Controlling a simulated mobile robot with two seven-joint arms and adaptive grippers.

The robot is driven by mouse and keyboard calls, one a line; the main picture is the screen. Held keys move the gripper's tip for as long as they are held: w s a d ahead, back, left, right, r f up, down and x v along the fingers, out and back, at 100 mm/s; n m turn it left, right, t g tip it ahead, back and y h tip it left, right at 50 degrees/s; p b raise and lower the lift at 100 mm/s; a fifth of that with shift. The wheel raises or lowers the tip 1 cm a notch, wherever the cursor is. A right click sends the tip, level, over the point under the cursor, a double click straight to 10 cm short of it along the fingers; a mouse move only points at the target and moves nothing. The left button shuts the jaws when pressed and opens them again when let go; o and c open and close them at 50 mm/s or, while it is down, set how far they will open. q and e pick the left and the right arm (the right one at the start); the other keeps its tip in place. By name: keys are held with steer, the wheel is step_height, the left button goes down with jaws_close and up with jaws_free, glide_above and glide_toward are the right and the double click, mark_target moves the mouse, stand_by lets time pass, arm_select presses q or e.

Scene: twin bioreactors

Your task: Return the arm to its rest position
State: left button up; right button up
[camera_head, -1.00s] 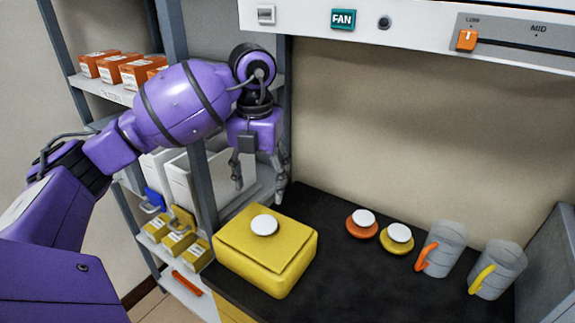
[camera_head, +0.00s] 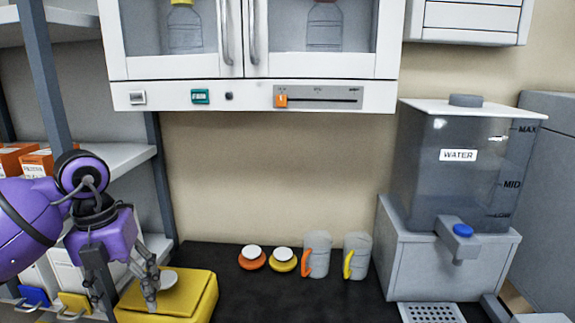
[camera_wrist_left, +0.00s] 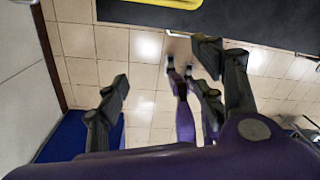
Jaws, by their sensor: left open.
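My left gripper (camera_head: 124,298) is at the lower left of the head view, with its purple wrist above and its fingers pointing down. It is open and holds nothing visible. Its fingers overlap the left part of a yellow box (camera_head: 195,300) with a white knob; I cannot tell whether they touch it. In the left wrist view the open fingers (camera_wrist_left: 163,75) are spread over a tiled floor, with nothing between them up close.
The black worktop (camera_head: 300,293) holds an orange pot (camera_head: 251,262), a yellow pot (camera_head: 284,266) and two mugs (camera_head: 317,254) (camera_head: 357,257). A water tank (camera_head: 450,165) stands right. A wall cabinet (camera_head: 250,95) hangs above; a grey shelf post (camera_head: 48,90) is close left.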

arm_select(q)
steer(key=s+d+f+m+g+h, duration=0.1)
steer(key=s+d+f+h, duration=0.2)
steer(key=d, duration=0.4)
steer(key=s+d+f+m+g+h, duration=0.1)
steer(key=d+f+h, duration=0.35)
steer(key=d, duration=0.25)
steer(key=s+d+n+t+h+p, duration=0.2)
steer(key=d+n+t+h, duration=0.6)
steer(key=d+n+h, duration=0.15)
steer(key=a+f+n+t+y, duration=0.9)
steer(key=f+n+t+y, duration=0.15)
steer(key=n, duration=0.45)
steer(key=s+a+f+n+g+y, duration=0.2)
steer(key=s+f+n, duration=0.3)
steer(key=s+f, duration=0.5)
steer(key=s+a+f+n+g+y, duration=0.2)
steer(key=s+f+n+g+y, duration=0.2)
steer(key=s+f, duration=0.5)
steer(key=shift+s+a+f+n+g+y+p, duration=0.35)
steer(key=shift+s+f+g+y+p, duration=0.1)
steer(key=shift+s+g, duration=0.25)
arm_select(e)
steer(key=w+r, duration=0.1)
steer(key=w+a+r, duration=0.1)
steer(key=w+r, duration=0.1)
steer(key=shift+w+r, duration=0.15)
steer(key=shift+r, duration=0.05)
